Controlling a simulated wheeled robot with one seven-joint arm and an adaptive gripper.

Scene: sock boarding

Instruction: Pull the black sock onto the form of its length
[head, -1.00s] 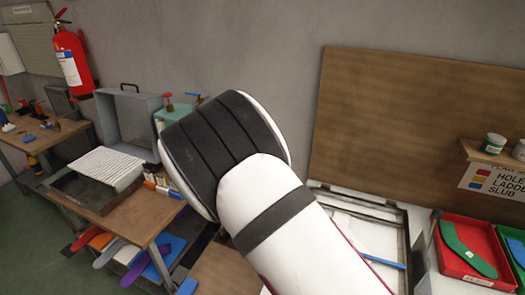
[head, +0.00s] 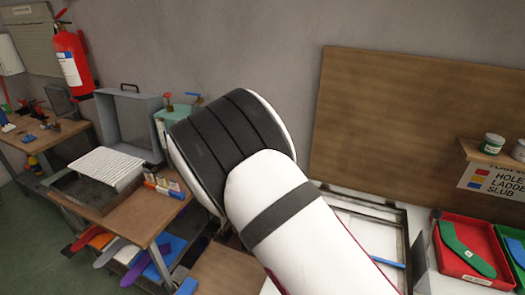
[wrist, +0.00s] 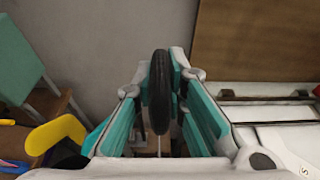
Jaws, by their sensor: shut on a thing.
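My gripper (wrist: 161,72) shows in the wrist view, its teal and white fingers closed on either side of a narrow black thing. This looks like the black sock (wrist: 159,98), seen nearly edge-on and standing upright between the fingertips. Its length and lower end are hidden. In the head view my own arm covers the middle, and neither the gripper nor the black sock shows there. A yellow foot-shaped form (wrist: 58,134) stands at the left of the wrist view, apart from the gripper. I cannot tell which form matches the sock's length.
A red tray (head: 462,269) with a green sock-shaped piece (head: 465,247) lies at the right. Several coloured flat shapes sit on a shelf under the left wooden bench (head: 125,215). A grey box (head: 128,128) and a fire extinguisher (head: 72,62) are behind. A brown board (head: 410,130) leans on the wall.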

